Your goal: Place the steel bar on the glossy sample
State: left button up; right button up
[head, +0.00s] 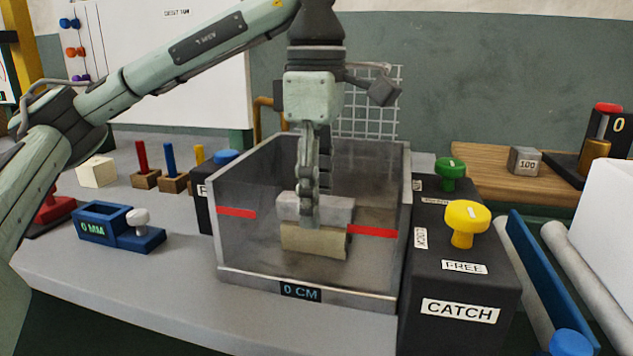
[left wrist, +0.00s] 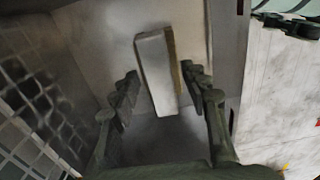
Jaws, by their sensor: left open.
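I cannot tell for sure whether this sample is the glossy one. My left gripper (head: 310,215) reaches down into the box from above, and its fingers hide part of the bar. In the left wrist view the bar (left wrist: 155,72) lies between the spread fingers of the left gripper (left wrist: 160,80), with gaps on both sides. A strip of tan sample (left wrist: 176,72) shows along the bar's right edge. My right gripper is not seen.
The box walls with red stripes stand closely around the left gripper. A black catch block (head: 460,310) with a yellow knob (head: 467,222) and a green knob (head: 450,173) adjoins on the right. A blue gauge (head: 118,228) sits left. A 100 weight (head: 525,160) stands on a wooden board.

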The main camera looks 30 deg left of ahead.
pick_arm(q)
jog(key=shift+r, duration=0.35)
notch_tip(320, 180, up, 12)
jog(key=p, duration=0.4)
jog(key=shift+f, duration=0.2)
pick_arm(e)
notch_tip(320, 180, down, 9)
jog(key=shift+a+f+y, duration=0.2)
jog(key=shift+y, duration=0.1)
